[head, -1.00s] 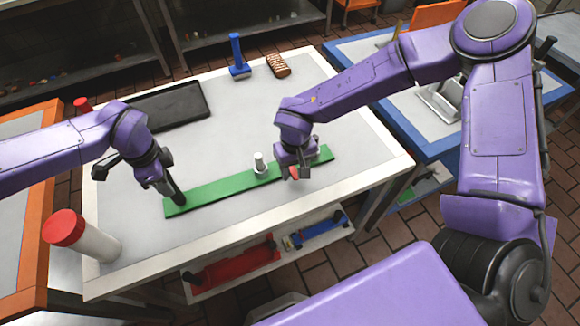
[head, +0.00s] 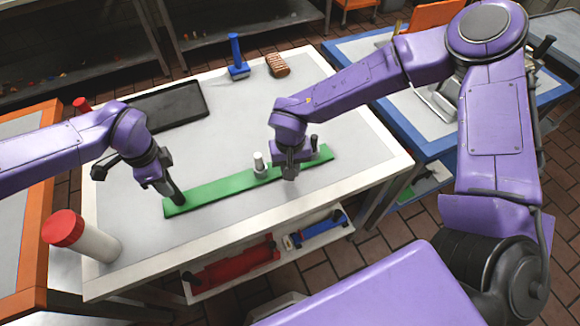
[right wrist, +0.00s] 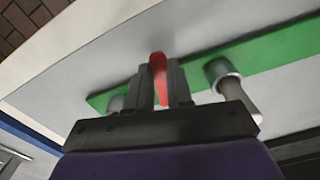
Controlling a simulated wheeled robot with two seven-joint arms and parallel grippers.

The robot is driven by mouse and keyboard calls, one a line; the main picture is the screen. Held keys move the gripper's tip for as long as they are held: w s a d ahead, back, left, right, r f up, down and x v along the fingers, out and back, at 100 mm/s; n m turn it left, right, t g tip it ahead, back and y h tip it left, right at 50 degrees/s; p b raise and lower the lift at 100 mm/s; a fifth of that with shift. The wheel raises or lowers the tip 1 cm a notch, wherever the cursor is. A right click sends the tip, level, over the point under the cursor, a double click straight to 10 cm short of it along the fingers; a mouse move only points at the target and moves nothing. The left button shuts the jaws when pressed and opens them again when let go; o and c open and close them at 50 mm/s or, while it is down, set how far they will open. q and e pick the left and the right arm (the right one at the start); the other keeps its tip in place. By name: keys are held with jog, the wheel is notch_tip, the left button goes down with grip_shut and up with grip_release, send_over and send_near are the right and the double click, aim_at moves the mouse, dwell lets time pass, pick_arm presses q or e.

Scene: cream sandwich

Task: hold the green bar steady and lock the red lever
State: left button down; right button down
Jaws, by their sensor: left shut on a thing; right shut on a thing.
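The green bar (head: 218,187) lies across the front part of the white table. My left gripper (head: 178,194) is at the bar's left end, shut on a dark upright part there. My right gripper (head: 289,172) is over the bar's right half, low beside a white-and-silver post (head: 260,165). In the right wrist view my right gripper (right wrist: 160,90) is shut on the red lever (right wrist: 157,66), which sticks out between its fingers. The green bar (right wrist: 275,52) runs behind the fingers. The lever is hidden in the head view.
A black tray (head: 170,107), a blue-handled tool (head: 236,56) and a brown ridged block (head: 277,65) lie at the back. A lower shelf holds a red tool (head: 235,268) and a blue one (head: 318,232).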

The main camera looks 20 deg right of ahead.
jog(key=m, duration=0.1)
jog(key=a+m, duration=0.1)
jog(key=m, duration=0.2)
jog(key=shift+w+a, duration=0.4)
jog(key=shift+w+a+m, duration=0.3)
jog(key=shift+m, duration=0.7)
jog(key=shift+w+a+m, duration=0.25)
jog(key=shift+m, duration=0.75)
jog(key=c, duration=1)
grip_release()
jog(key=shift+r, duration=0.15)
notch_tip(320, 180, up, 8)
